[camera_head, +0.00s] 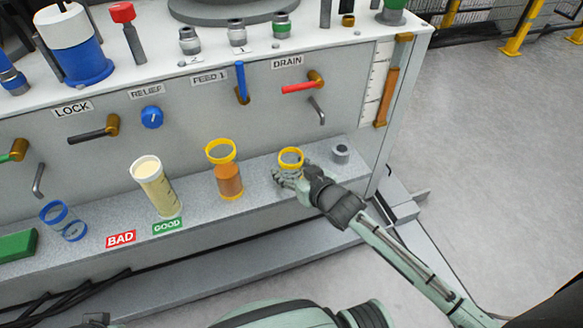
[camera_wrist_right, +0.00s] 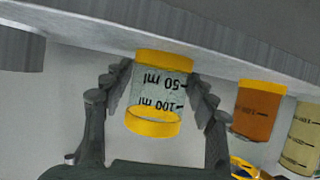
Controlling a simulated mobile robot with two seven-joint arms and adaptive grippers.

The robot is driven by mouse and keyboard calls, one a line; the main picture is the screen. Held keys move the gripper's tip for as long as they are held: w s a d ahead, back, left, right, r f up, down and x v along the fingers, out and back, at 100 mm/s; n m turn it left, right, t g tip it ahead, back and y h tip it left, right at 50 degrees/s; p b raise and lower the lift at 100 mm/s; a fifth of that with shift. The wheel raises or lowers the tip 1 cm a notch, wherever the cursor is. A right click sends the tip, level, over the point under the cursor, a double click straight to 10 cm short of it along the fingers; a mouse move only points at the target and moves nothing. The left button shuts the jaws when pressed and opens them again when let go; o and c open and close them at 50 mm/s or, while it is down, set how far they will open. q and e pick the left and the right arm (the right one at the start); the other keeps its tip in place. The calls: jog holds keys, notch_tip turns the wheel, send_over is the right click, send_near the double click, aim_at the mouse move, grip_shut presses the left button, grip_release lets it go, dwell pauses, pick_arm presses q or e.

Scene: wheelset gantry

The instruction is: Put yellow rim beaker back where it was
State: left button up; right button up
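A clear, empty-looking beaker with a yellow rim (camera_head: 291,154) stands upright at the right part of the grey ledge. In the upside-down right wrist view this beaker (camera_wrist_right: 160,88) shows 50 and 100 ml marks and its yellow base at the ledge. My left gripper is not in view.
A cream-filled beaker (camera_head: 156,187) stands behind the GOOD label (camera_head: 167,226), near the BAD label (camera_head: 121,239). A blue-rimmed beaker (camera_head: 64,221) and green block (camera_head: 17,245) are farther left. A grey cylinder (camera_head: 341,153) stands right of my gripper. Handles project from the panel above.

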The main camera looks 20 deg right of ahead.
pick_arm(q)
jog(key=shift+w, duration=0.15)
pick_arm(e)
jog(key=shift+o, duration=0.7)
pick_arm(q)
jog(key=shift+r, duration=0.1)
pick_arm(e)
jog(key=shift+r, duration=0.25)
jog(key=p+v, duration=0.1)
jog(key=v, duration=1)
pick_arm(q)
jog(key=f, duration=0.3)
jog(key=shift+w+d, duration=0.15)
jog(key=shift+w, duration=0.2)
pick_arm(e)
jog(key=s+d+f+g+h, duration=0.2)
jog(key=s+d+f+g, duration=0.2)
jog(key=s+f, duration=0.2)
jog(key=s+d+f+g+h, duration=0.2)
jog(key=s+d+f+g, duration=0.2)
jog(key=s+f, duration=0.3)
jog(key=s+g, duration=0.1)
jog(key=s, duration=0.2)
jog(key=shift+d+m, duration=0.15)
jog(key=shift+m, duration=0.15)
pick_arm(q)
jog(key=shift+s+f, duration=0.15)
pick_arm(e)
jog(key=shift+f, duration=0.1)
